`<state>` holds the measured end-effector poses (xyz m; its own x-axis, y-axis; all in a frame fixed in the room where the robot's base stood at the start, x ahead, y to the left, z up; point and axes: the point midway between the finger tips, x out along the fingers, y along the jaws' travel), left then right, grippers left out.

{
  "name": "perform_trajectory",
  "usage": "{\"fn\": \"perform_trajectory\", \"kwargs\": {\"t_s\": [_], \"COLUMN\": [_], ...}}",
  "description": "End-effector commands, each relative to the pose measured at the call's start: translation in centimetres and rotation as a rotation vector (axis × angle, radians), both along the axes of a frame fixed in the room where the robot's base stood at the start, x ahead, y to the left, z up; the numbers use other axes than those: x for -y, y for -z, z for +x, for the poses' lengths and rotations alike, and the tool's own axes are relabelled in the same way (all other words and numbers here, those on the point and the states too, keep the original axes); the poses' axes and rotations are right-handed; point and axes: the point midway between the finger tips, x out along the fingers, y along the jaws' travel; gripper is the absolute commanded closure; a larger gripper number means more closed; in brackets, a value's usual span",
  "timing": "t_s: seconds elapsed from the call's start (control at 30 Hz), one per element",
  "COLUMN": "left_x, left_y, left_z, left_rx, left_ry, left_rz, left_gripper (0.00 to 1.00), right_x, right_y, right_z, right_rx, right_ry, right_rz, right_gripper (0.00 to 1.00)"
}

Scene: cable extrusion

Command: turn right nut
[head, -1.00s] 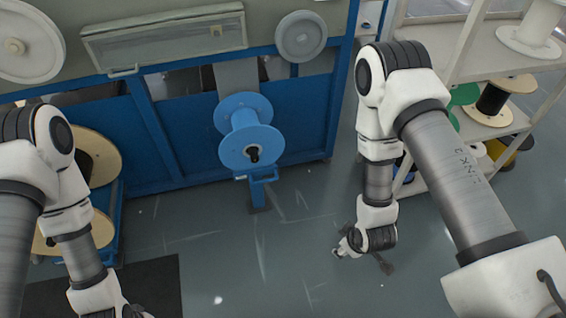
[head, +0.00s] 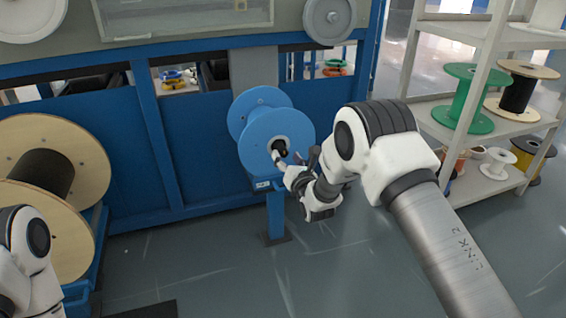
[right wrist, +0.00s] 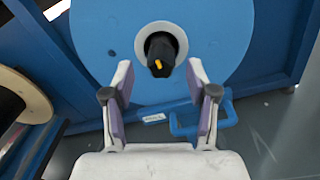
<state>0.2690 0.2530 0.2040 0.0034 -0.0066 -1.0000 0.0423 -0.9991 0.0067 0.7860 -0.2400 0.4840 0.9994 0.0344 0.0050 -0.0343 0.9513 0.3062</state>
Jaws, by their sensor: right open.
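The blue spool (head: 262,128) is mounted on the blue machine, its round flange facing me. The dark nut (head: 280,146) sits at the centre of that flange; in the right wrist view the nut (right wrist: 160,55) is black with a small orange mark, inside a pale hub ring. My right gripper (head: 279,160) is right in front of the hub. In the right wrist view my right gripper (right wrist: 160,75) is open, its two fingers on either side of and just below the nut, with clear gaps to it. My left gripper is out of the head view.
A blue post and bracket (head: 274,212) stand under the spool. A blue handle-like frame (right wrist: 203,118) shows below the flange. A large wooden reel (head: 70,165) is at the left. A shelf (head: 475,125) with spools stands at the right. The floor between is clear.

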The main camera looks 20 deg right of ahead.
Motion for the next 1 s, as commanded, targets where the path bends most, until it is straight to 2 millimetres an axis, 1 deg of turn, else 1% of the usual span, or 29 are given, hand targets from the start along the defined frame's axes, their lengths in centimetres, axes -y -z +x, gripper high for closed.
{"fn": "perform_trajectory", "kwargs": {"t_s": [0.03,0.1,0.2,0.3,0.47,0.5,0.57,0.6,0.63,0.67,1.0], "left_x": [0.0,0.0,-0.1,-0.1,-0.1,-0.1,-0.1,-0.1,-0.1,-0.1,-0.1], "left_y": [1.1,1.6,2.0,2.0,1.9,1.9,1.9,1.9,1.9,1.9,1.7], "left_z": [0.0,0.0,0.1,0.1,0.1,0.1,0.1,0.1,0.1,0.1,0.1], "left_rx": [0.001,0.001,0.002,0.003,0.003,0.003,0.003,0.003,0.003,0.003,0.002], "left_ry": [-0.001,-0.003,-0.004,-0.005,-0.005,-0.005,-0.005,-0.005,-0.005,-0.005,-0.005], "left_rz": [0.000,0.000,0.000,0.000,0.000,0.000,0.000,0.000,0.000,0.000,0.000], "left_gripper": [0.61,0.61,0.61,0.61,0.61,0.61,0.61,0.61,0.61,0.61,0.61], "right_x": [-0.1,-0.1,-0.1,-0.1,-0.1,-0.1,-0.1,-0.1,-0.1,-0.1,-0.1], "right_y": [0.5,0.6,0.4,0.2,0.2,0.2,0.2,0.2,0.2,0.2,0.1], "right_z": [1.0,2.2,3.4,3.8,3.8,3.8,3.8,3.8,3.8,3.8,3.8], "right_rx": [0.003,0.000,-0.001,-0.003,-0.004,-0.004,-0.004,-0.004,-0.004,-0.004,-0.005], "right_ry": [0.000,0.000,0.000,0.000,0.000,0.000,0.000,0.000,0.000,0.000,0.001], "right_rz": [0.000,0.001,0.001,0.002,0.002,0.002,0.002,0.002,0.003,0.003,0.022], "right_gripper": [0.42,0.42,0.42,0.42,0.42,0.49,0.71,0.85,0.95,1.00,1.00]}}
